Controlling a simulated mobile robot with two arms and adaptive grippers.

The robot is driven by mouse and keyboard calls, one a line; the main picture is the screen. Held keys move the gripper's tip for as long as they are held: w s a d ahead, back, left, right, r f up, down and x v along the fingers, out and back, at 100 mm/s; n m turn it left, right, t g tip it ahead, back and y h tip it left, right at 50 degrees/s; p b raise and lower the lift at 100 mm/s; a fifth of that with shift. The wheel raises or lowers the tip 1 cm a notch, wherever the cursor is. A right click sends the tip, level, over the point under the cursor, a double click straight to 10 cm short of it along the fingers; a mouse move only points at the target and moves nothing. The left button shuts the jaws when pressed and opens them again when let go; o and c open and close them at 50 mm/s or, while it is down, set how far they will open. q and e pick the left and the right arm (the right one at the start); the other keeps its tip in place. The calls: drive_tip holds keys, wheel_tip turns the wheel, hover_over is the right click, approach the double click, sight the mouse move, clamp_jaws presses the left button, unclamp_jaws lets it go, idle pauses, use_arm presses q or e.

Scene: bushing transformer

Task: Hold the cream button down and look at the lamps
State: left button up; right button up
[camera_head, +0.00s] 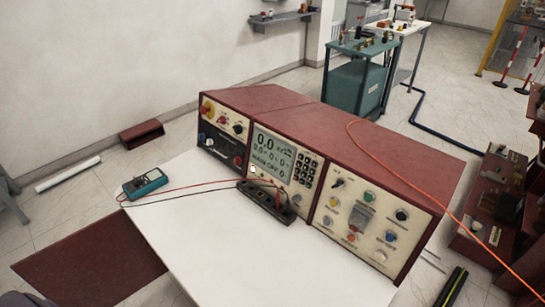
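A red-cased test console with cream front panels stands on the white table (250,265). Its right panel (345,222) carries several small round buttons or lamps. Nothing is touching the panel. Neither of my grippers can be made out in the head view.
A teal meter (145,184) lies on the table at left, its leads running to a black terminal block (266,200) before the console. The console's display (272,152) reads zeros. An orange cable (400,180) crosses its top. The table's front is clear.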

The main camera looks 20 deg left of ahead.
clamp_jaws()
idle(1.1)
